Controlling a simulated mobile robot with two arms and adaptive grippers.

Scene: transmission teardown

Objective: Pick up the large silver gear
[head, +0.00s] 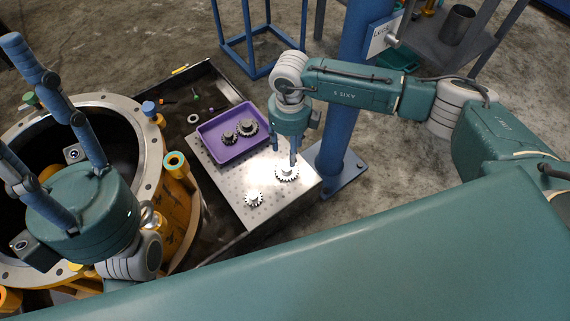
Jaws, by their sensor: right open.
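The large silver gear (287,174) lies flat on the perforated metal plate, near the plate's right edge. My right gripper (284,151) points down just above it, open, with its fingers close to the gear's far side. I cannot tell whether a fingertip touches the gear. A smaller silver gear (253,199) lies apart on the plate, nearer to me. My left gripper (10,96) is at the left over the round housing, with its fingers spread wide and empty.
A purple tray (206,133) with two dark gears stands on the perforated plate (225,185). A large ring-shaped housing (150,165) fills the left. A blue post (345,100) rises close behind my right gripper. A shelf (430,45) stands at the back right.

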